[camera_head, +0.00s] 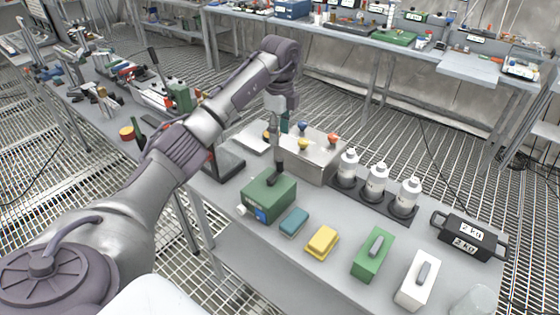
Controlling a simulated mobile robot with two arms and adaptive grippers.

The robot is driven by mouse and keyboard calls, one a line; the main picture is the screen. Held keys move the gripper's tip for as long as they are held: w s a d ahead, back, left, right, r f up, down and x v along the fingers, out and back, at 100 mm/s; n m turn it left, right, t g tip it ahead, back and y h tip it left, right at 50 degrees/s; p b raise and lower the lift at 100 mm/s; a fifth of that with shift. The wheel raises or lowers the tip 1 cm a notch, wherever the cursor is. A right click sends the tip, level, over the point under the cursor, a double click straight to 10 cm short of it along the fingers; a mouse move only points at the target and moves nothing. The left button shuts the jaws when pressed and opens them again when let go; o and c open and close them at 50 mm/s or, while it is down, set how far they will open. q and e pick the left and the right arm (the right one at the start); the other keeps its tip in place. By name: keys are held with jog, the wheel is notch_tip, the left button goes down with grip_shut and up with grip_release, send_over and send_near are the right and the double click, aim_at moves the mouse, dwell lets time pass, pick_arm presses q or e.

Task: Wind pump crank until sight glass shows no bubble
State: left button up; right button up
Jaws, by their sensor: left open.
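A green box-shaped unit (268,200), which looks like the pump, stands on the near bench. I cannot make out a crank; the fingers cover part of the unit's top. My right gripper is out of view.
A steel box with coloured knobs (312,159) stands close behind. White bottles (376,183) sit in a dark rack. Teal (294,222) and yellow (322,242) blocks, green (373,254) and white (418,280) handled blocks and a black weight (467,238) lie to the right.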

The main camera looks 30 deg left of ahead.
aim_at(280, 159)
pick_arm(q)
notch_tip(280, 159, down, 11)
jog(key=shift+f+p, duration=0.1)
jog(key=shift+p, duration=0.85)
grip_shut()
